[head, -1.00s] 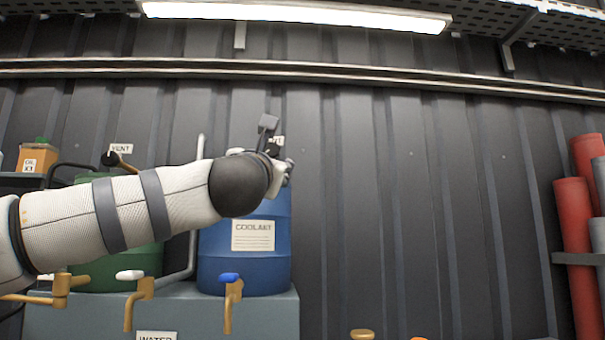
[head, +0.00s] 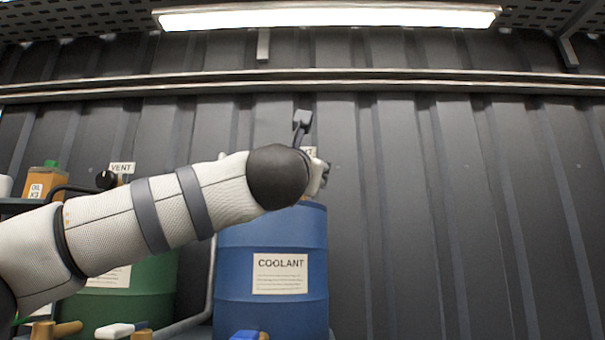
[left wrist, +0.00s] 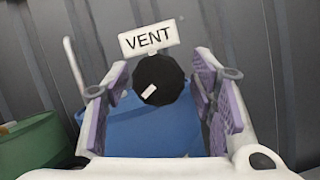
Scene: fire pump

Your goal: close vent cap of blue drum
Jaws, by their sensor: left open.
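The blue drum (head: 235,270) with a COOLANT label stands left of centre in the head view. Its blue top (left wrist: 140,130) also shows in the left wrist view. The black round vent cap (left wrist: 152,72) with a small white mark is above the drum top, in front of a VENT sign (left wrist: 149,38). My left gripper (left wrist: 160,75) is open, with its purple-padded fingers on either side of the cap and visible gaps to it. In the head view my left wrist hides the cap and most of the gripper. I cannot tell how far the cap is open. My right gripper is not in view.
A green drum (head: 150,295) stands left of the blue one, partly behind my arm; its black cap (head: 105,180) and VENT sign (head: 122,168) show above. An orange container (head: 45,185) sits on a shelf at far left. Taps show low in front. The wall right of the drum is clear.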

